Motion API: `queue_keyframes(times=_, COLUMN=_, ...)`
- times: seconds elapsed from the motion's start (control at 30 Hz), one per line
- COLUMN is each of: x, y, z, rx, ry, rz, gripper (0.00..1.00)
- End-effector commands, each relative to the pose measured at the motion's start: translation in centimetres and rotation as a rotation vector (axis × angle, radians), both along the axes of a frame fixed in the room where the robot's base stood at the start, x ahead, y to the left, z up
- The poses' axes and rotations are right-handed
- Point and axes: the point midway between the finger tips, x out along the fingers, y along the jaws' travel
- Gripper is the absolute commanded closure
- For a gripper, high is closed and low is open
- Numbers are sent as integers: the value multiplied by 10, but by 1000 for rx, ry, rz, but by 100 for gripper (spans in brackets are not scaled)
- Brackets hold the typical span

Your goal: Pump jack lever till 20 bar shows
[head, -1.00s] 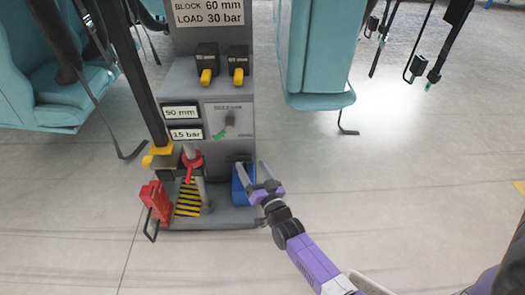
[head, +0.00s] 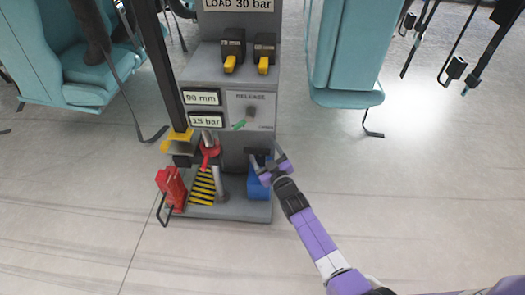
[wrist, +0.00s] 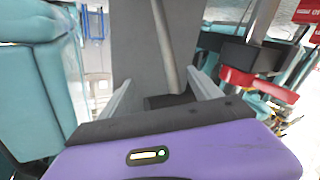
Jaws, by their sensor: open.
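The grey machine panel has a pressure display (head: 206,120) reading 15 bar. Above it, another display (head: 202,97) reads 90 mm. A blue unit (head: 259,187) stands on the machine's base at the right, partly behind my gripper (head: 267,161). In the wrist view my gripper (wrist: 161,92) is open. A grey rod (wrist: 164,45), apparently the jack lever, runs down between its fingers to a black grip (wrist: 168,101) close to the palm. I cannot tell whether the fingers touch it.
Two yellow-handled black switches (head: 231,58) and a release knob (head: 251,112) are on the panel. A red block (head: 171,187) and a yellow-black striped piece (head: 203,186) are at the lower left. Teal seats (head: 345,50) stand either side.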

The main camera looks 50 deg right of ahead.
Motion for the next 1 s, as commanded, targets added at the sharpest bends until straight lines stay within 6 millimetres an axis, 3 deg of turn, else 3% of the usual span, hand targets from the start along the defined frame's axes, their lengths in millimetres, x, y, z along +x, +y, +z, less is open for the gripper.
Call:
queue_keyframes(times=0.37, x=6, y=-3, z=1, rx=1, ry=0, rz=0, gripper=27)
queue_keyframes(times=0.73, x=6, y=-2, z=0, rx=1, ry=0, rz=1, gripper=100)
queue_keyframes(times=1.0, x=6, y=-2, z=-7, rx=1, ry=0, rz=2, gripper=100)
